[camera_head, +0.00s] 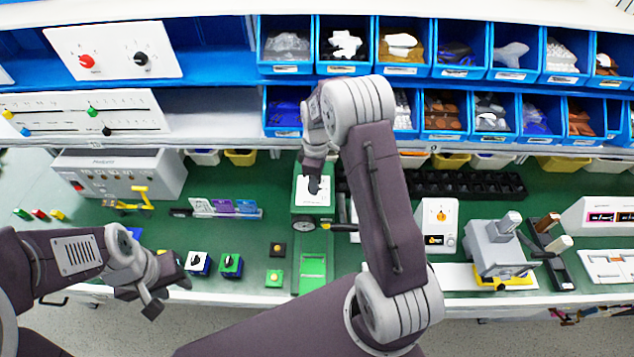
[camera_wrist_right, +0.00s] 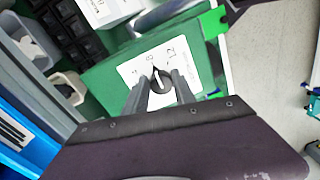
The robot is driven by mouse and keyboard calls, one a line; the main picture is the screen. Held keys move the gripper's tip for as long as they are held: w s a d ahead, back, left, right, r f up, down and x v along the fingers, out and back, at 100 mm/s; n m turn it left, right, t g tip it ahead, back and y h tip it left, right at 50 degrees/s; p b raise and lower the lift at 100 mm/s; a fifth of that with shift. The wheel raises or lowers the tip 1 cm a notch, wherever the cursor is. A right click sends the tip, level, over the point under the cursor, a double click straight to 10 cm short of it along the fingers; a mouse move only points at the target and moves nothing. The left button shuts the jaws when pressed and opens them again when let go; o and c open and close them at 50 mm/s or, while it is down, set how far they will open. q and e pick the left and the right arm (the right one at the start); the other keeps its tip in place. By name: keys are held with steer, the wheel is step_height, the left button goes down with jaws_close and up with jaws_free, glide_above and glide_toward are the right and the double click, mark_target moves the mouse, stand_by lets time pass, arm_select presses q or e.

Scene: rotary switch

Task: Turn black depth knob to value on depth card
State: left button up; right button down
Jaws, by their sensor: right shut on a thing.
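A black knob (camera_wrist_right: 161,84) with a white pointer mark sits on a white dial plate (camera_wrist_right: 132,70) printed 4, 8 and 12, on a green box. The mark points close to the 8. My right gripper (camera_wrist_right: 160,90) has its two fingers shut on the knob, one at each side. In the head view my right gripper (camera_head: 314,183) covers the knob above the white dial plate (camera_head: 305,197) of the green box (camera_head: 312,212). My left gripper (camera_head: 160,298) is apart from everything near the table's front edge, its fingers spread and empty. I cannot tell which card is the depth card.
Small switch boxes (camera_head: 231,265) stand at the front. A grey control box (camera_head: 120,173) stands at the left. Blue bins (camera_head: 345,70) line the back shelves.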

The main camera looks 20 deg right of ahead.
steer(key=shift+a, duration=0.1)
stand_by(0.3)
steer(key=c, duration=1.1)
jaws_free()
steer(key=shift+f, duration=0.1)
steer(key=shift+c, duration=0.2)
steer(key=shift+o, duration=0.5)
steer(key=shift+w+a, duration=0.25)
steer(key=shift+w, duration=0.05)
steer(key=shift+d+r, duration=0.1)
steer(key=shift+r, duration=0.3)
arm_select(q)
steer(key=shift+w+a+f+b, duration=0.15)
steer(key=shift+f+b, duration=0.7)
steer(key=shift+f, duration=0.05)
arm_select(e)
step_height(320, 180, up, 8)
steer(key=shift+w, duration=0.2)
steer(key=shift+r, duration=0.1)
